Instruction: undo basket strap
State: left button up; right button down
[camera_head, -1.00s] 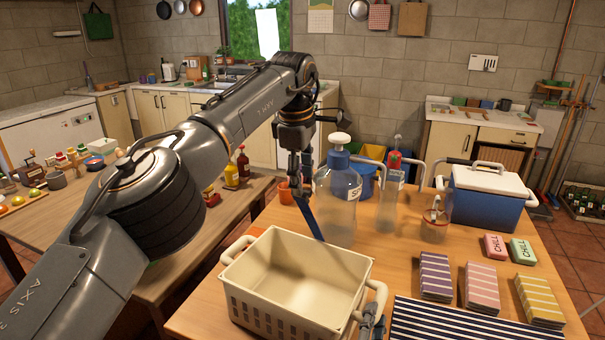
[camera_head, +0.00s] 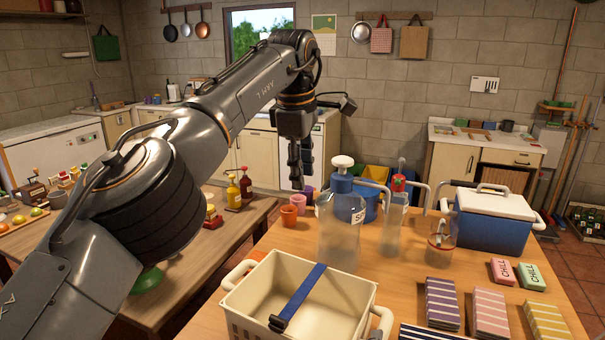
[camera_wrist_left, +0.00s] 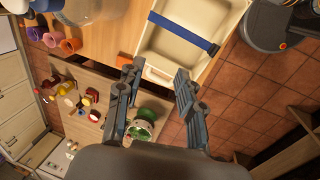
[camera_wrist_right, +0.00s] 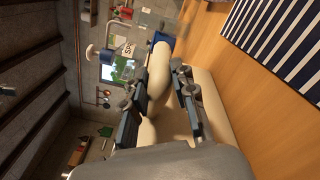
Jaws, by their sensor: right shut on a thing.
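The cream basket (camera_head: 345,297) stands on the wooden table at the bottom of the head view. Its blue strap (camera_head: 305,288) lies across the open top from far rim to near side, with a dark buckle (camera_head: 278,323) at the near end. The strap also shows in the left wrist view (camera_wrist_left: 182,31). My left gripper (camera_head: 300,180) is raised beyond the basket; in the left wrist view its fingers (camera_wrist_left: 153,75) are apart and empty, clear of the strap.
A large pump bottle (camera_head: 340,235) stands just behind the basket, with a clear bottle (camera_head: 393,230) beside it. A blue cooler (camera_head: 490,225) is at the back right. Striped packs (camera_head: 442,303) and chill blocks (camera_head: 502,271) lie to the right. A second table is on the left.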

pick_arm(q)
jog(key=shift+f, duration=0.15)
jog(key=m, duration=0.1)
send_near(277, 319)
jog(key=x, duration=0.8)
jog(key=shift+f, duration=0.1)
dwell(0.6)
grip_shut()
